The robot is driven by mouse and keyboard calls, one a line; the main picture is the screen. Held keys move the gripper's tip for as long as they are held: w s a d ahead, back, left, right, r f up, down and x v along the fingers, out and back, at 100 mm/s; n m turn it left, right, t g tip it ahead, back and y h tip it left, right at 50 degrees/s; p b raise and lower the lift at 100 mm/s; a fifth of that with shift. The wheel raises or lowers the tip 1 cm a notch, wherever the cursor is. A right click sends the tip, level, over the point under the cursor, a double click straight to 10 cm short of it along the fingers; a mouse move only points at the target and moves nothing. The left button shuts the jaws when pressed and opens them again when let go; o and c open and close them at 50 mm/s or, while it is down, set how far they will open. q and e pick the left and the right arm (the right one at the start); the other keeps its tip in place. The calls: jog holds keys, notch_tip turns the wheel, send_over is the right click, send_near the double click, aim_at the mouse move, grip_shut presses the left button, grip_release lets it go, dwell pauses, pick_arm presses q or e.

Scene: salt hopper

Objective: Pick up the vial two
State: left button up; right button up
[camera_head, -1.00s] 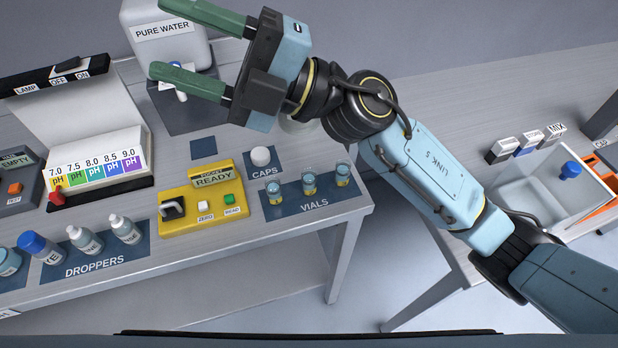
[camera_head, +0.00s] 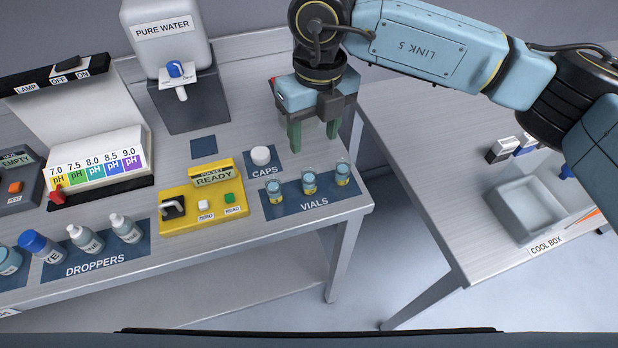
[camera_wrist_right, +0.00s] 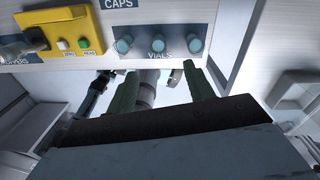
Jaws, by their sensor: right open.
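Three small vials with blue-green tops and yellow bands stand upright in a row on the dark VIALS mat (camera_head: 285,212): a left vial (camera_head: 273,191), a middle vial (camera_head: 309,182) and a right vial (camera_head: 343,173). No number is legible on them. In the right wrist view the middle vial (camera_wrist_right: 158,44) shows beyond my fingers. My right gripper (camera_head: 314,136) is open and empty, its green fingers pointing down behind the row, apart from the vials. It also shows in the right wrist view (camera_wrist_right: 160,88). My left gripper is not in view.
A white cap (camera_head: 261,155) sits on the CAPS mat left of my right gripper. The yellow pocket meter (camera_head: 190,208) stands left of the vials. The pure water tank (camera_head: 168,40) is farther back. A gap separates this bench from the cool box table (camera_head: 440,200).

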aim_at(309, 173)
jog(key=f, duration=0.9)
jog(key=shift+s+a+p, duration=0.1)
jog(key=shift+a+p, duration=0.2)
jog(key=shift+a, duration=0.05)
jog(key=shift+c, duration=0.4)
jog(key=c, duration=1)
